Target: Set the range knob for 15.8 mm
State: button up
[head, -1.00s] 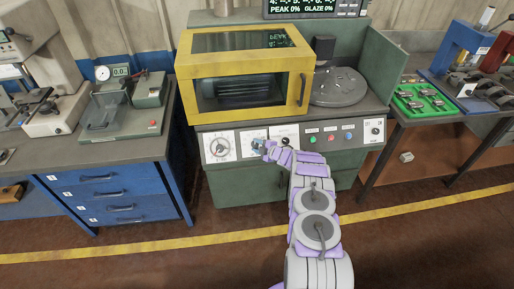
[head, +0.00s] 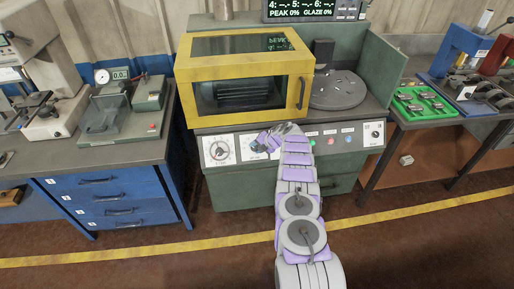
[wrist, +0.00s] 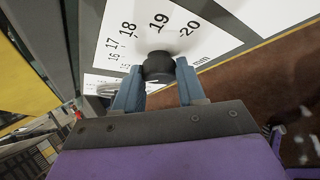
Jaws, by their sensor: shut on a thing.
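The range knob (wrist: 158,66) is a round black knob in the wrist view, on a white scale plate (wrist: 205,14) printed with numbers from about 15 to 20 and "mm". My gripper (wrist: 160,84) has its blue fingers on either side of the knob and is shut on it. The number 19 stands just above the knob in this view. I cannot make out a pointer mark, so the setting cannot be read. In the head view my gripper (head: 260,145) is at the panel front, covering the knob and part of its plate.
A second dial (head: 219,149) sits left of my gripper on the same panel. Coloured buttons (head: 330,133) and another knob (head: 374,132) are to the right. The yellow-framed enclosure (head: 245,75) stands above. A blue drawer cabinet (head: 110,195) is at left; the floor in front is clear.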

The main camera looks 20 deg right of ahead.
jog(key=shift+a+f+n+g+h, duration=0.1)
jog(key=shift+a+n+g+h, duration=0.15)
jog(key=shift+n+g, duration=0.45)
jog(key=shift+n, duration=0.3)
jog(key=o, duration=1)
jog(key=shift+o, duration=0.2)
jog(key=shift+d, duration=0.1)
jog(key=shift+s+d+r+p, duration=0.15)
jog(key=shift+r+p, duration=0.3)
jog(key=shift+r, duration=0.05)
jog(key=p+v, duration=0.4)
jog(key=v, duration=1.2)
jog(key=shift+s, duration=0.3)
